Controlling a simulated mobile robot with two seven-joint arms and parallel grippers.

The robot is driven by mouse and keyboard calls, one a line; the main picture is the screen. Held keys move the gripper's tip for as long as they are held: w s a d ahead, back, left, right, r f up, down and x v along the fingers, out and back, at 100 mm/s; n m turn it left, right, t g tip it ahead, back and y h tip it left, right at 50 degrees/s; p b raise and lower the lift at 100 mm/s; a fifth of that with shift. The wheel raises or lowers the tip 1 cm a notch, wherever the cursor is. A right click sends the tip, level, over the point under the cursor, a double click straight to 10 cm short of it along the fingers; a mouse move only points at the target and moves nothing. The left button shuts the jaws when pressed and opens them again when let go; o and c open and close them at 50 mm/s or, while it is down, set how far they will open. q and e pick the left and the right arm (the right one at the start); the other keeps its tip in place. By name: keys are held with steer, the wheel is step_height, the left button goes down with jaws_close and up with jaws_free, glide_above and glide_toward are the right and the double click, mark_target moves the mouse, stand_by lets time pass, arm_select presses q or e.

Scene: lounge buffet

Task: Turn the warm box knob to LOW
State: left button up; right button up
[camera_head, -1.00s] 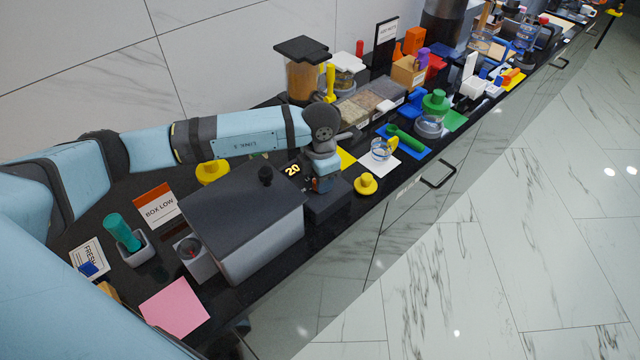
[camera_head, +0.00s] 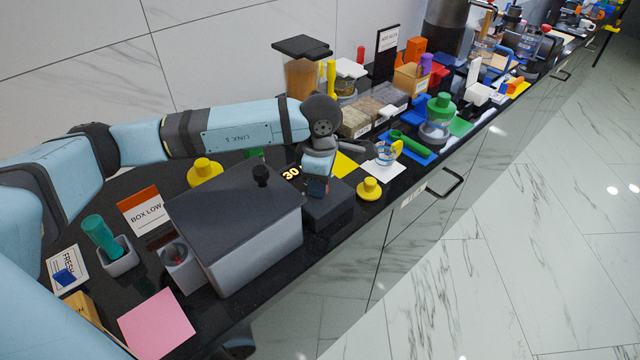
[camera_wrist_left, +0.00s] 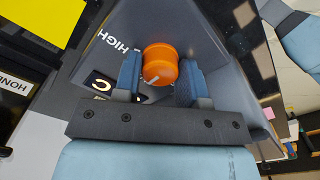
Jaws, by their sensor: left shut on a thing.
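The warm box (camera_head: 250,245) is a grey box with a dark lid and a black lid knob, at the left of the counter. A dark block (camera_head: 330,208) adjoins its right end. My left gripper (camera_head: 317,188) is over this block, pointing down. In the left wrist view, an orange knob (camera_wrist_left: 160,62) with a white pointer line sits between the fingers of my left gripper (camera_wrist_left: 160,78), which are shut on it. The pointer faces the lower left of that picture. The word HIGH shows beside it; other markings are partly hidden. My right gripper is out of view.
A BOX LOW card (camera_head: 143,210) stands left of the box. A yellow knobbed piece (camera_head: 369,189) is close right of the block. A grey holder (camera_head: 180,262) and a pink sheet (camera_head: 157,323) lie at the front left. Food bins and jars crowd the right.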

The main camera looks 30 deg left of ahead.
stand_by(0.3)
arm_select(q)
steer(key=o, duration=0.9)
step_height(320, 180, up, 14)
steer(key=shift+f, duration=0.1)
stand_by(0.5)
